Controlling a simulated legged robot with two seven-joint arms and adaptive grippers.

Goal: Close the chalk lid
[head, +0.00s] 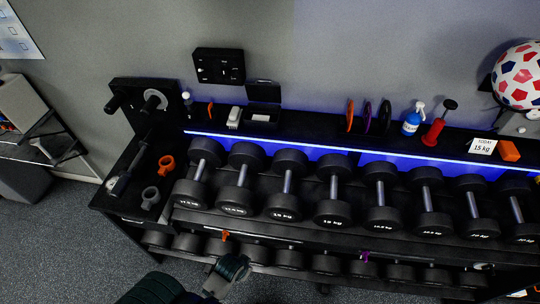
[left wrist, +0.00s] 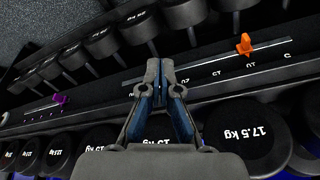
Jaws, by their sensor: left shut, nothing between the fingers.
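The chalk box (head: 272,124) is a small black box on the top shelf of the dumbbell rack, left of its middle. Its dark lid (head: 262,91) stands up at the back, open, and something white shows at the box's front. My left gripper (head: 228,268) is low at the bottom of the head view, in front of the lower dumbbell row and well apart from the chalk box. In the left wrist view its two fingers (left wrist: 161,75) are together with nothing between them. My right gripper is not in view.
Two rows of black dumbbells (head: 333,209) fill the rack below the shelf. A white block (head: 234,118) stands just left of the chalk box. A blue spray bottle (head: 411,122) and a red object (head: 433,132) stand further right. An orange clip (left wrist: 244,45) sits on the rack's rail.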

